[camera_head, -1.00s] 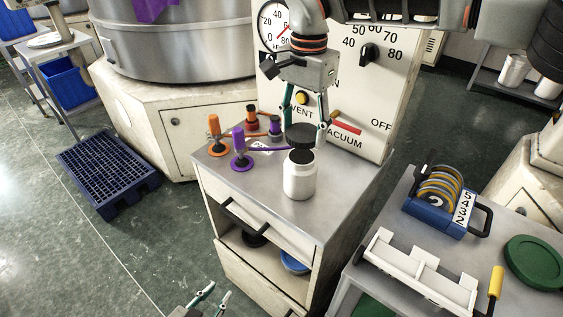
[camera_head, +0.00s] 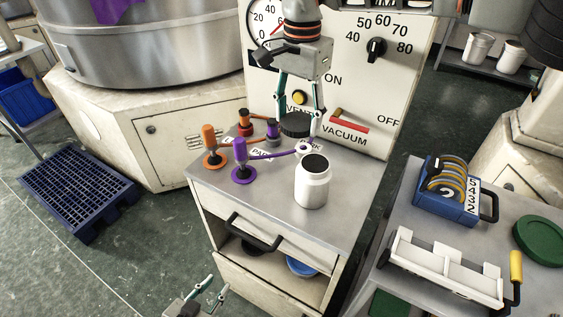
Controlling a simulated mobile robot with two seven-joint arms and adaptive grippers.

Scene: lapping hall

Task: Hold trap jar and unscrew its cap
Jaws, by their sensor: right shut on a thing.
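The white trap jar (camera_head: 312,188) stands upright on the grey top of the cabinet, its dark mouth open and uncovered. The black cap (camera_head: 296,124) is off the jar. My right gripper (camera_head: 298,112) comes down from above and is shut on the cap, holding it up behind and a little left of the jar, apart from it. My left gripper (camera_head: 214,290) is low at the bottom edge, in front of the cabinet, with its fingers apart and empty. It does not touch the jar.
Orange (camera_head: 211,148) and purple (camera_head: 240,160) handled valves stand left of the jar. The vacuum panel (camera_head: 360,95) rises behind. A side table at right holds a blue weight rack (camera_head: 440,202), a white tray (camera_head: 445,268) and a green disc (camera_head: 541,240). The cabinet top's front is clear.

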